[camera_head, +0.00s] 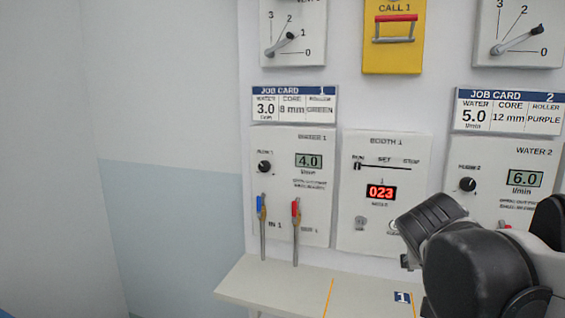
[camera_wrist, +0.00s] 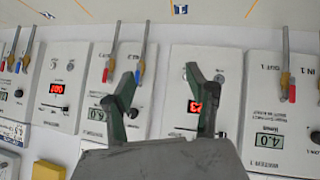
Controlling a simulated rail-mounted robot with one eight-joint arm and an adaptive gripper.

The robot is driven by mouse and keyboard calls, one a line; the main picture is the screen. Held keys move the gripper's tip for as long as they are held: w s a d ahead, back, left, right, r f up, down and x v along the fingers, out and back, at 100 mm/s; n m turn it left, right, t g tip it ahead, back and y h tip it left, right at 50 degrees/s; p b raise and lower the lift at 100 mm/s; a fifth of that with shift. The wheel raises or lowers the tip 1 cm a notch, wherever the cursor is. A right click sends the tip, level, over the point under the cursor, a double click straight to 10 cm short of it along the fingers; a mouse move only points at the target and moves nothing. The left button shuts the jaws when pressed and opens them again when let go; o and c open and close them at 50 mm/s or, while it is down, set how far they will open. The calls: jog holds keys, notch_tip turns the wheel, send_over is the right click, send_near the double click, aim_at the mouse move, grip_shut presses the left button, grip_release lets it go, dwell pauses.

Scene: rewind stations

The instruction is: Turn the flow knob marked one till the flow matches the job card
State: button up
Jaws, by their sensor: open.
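The flow knob marked one (camera_head: 264,167) is a round black knob at the left of the WATER 1 panel (camera_head: 285,215). The green display (camera_head: 308,161) beside it reads 4.0 l/min; it also shows in the wrist view (camera_wrist: 270,141). Job card 1 (camera_head: 294,104), above the panel, gives water 3.0 l/min, core 8 mm, roller green. In the wrist view my gripper (camera_wrist: 162,90) is open and empty, its dark green fingers in front of the BOOTH 1 panel (camera_wrist: 188,62). In the head view my dark arm end is well right of the knob; its fingertips cannot be made out.
Red and blue handled valves (camera_head: 295,208) stick out below the display. The BOOTH 1 panel has a slider and a red 023 display (camera_head: 381,192). WATER 2 has its own knob (camera_head: 467,184) and reads 6.0. A pale shelf (camera_head: 290,285) juts out below the panels.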

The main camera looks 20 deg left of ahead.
jog(key=w+a+r+t+p, duration=0.2)
jog(key=w+a+r, duration=0.3)
jog(key=w+a, duration=0.35)
jog(key=n+t+y+p, duration=0.2)
jog(key=t+p, duration=0.5)
send_near(263, 167)
jog(key=w, duration=0.3)
jog(key=w+p, duration=0.1)
jog(key=w, duration=0.2)
jog(key=w+p, duration=0.1)
jog(key=w, duration=0.2)
jog(key=shift+d+r, duration=0.15)
jog(key=shift+d, duration=0.1)
